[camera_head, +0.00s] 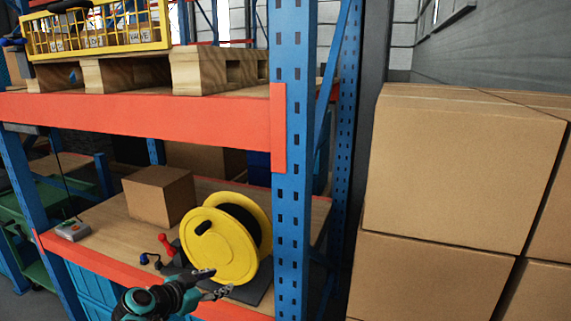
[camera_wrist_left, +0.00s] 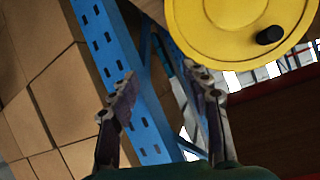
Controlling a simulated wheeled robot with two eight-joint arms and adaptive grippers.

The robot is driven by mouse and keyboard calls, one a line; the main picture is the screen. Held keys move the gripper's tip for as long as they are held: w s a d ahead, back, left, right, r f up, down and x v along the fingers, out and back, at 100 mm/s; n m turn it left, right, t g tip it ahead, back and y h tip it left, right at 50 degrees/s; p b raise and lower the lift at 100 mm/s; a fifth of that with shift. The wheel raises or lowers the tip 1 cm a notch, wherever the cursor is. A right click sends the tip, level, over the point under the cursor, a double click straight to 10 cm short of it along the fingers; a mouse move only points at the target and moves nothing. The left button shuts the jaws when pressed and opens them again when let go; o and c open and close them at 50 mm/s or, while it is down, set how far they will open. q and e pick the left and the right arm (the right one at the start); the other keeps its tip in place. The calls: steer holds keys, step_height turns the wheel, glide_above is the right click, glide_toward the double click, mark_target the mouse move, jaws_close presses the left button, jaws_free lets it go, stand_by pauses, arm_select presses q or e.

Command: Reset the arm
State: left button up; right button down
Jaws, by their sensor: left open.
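My left gripper (camera_head: 214,284) is in front of the lower shelf in the head view, just below and in front of the yellow reel. In the left wrist view its two fingers (camera_wrist_left: 163,90) are spread apart with nothing between them. The yellow cable reel (camera_head: 220,246) stands upright on a dark mat on the lower shelf. It also shows at the top of the left wrist view (camera_wrist_left: 235,28), beyond the fingertips. I cannot tell whether a finger touches the reel. My right gripper is not in view.
A blue rack post (camera_head: 292,150) stands right of the reel, and an orange beam (camera_head: 140,120) crosses above it. A cardboard box (camera_head: 158,196), a red handle (camera_head: 165,245) and a grey device (camera_head: 72,230) are on the shelf. Large stacked cartons (camera_head: 460,180) fill the right.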

arm_select(q)
steer(key=s+f+n+g+y, duration=0.2)
steer(key=s+f+n+y, duration=0.1)
steer(key=s, duration=0.9)
steer(key=s+d+f+n+g+y, duration=0.1)
steer(key=s+f+n, duration=0.4)
steer(key=s, duration=0.8)
steer(key=shift+s+f+g+y+b, duration=0.15)
steer(key=shift+f+g+y+b, duration=0.3)
steer(key=shift+y, duration=0.55)
